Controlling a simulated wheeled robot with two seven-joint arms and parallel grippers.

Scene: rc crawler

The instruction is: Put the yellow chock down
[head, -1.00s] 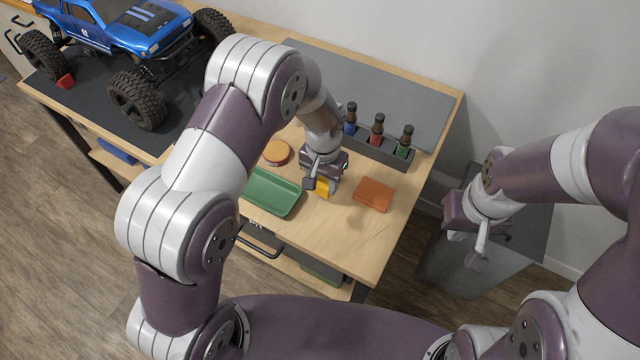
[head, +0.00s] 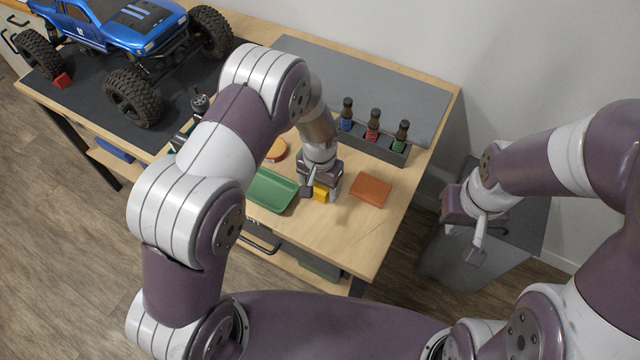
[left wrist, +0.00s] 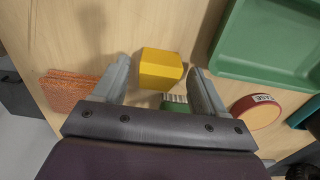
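The yellow chock (head: 321,193) sits on the wooden bench top between the green tray and the orange-brown block. It also shows in the left wrist view (left wrist: 160,69), between my left gripper's two fingers. My left gripper (left wrist: 163,78) is open, with a narrow gap on each side of the chock. In the head view my left gripper (head: 313,192) is low over the bench and hides part of the chock. My right gripper (head: 476,256) hangs over the grey surface at the right, away from the bench; its finger opening cannot be made out.
The green tray (head: 268,206) lies left of the chock, the orange-brown block (head: 370,190) right of it. A round orange tin (left wrist: 256,112) and a green bristled brush (left wrist: 175,103) are close by. A rack of bottles (head: 392,153) stands behind. The blue crawler (head: 138,27) is far left.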

